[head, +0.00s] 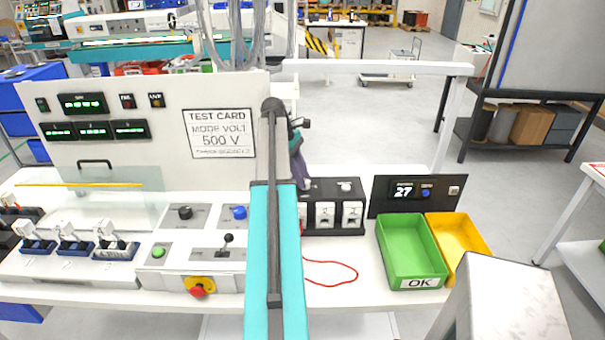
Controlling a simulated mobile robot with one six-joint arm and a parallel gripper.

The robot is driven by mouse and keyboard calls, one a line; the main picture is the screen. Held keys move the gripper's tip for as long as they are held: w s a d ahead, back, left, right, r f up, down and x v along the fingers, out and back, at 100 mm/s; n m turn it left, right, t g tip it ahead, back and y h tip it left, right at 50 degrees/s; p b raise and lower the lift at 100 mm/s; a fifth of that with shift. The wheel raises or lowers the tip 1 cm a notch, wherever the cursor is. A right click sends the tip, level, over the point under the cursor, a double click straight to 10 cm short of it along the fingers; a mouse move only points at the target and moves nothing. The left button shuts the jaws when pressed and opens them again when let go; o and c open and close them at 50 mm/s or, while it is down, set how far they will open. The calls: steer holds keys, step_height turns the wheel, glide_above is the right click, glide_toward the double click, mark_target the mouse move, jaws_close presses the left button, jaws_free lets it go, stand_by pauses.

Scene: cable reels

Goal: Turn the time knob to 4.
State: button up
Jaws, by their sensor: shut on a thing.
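My teal arm (263,250) reaches up the middle of the head view, and its dark elbow end stands in front of the white panel. A grey-purple wrist part of mine shows just right of the arm. My gripper's jaws are hidden behind the arm, so I cannot see what is between them. A black knob (185,212) and a blue knob (239,212) sit on the control box, left of my arm, with nothing touching them. The time knob cannot be identified; the part of the box behind my arm is hidden.
A black lever (228,240), a green button (158,252) and a red stop button (198,291) are on the same box. The test card (219,134) reads 500 V. A green OK bin (410,250) and yellow bin (456,240) stand right. A red cord (335,264) lies between.

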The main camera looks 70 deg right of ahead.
steer(key=shift+d+m+y, duration=0.15)
steer(key=shift+m+y, duration=0.15)
steer(key=shift+m, duration=0.6)
steer(key=o, duration=1.1)
steer(key=shift+c, duration=0.2)
steer(key=shift+r, duration=0.2)
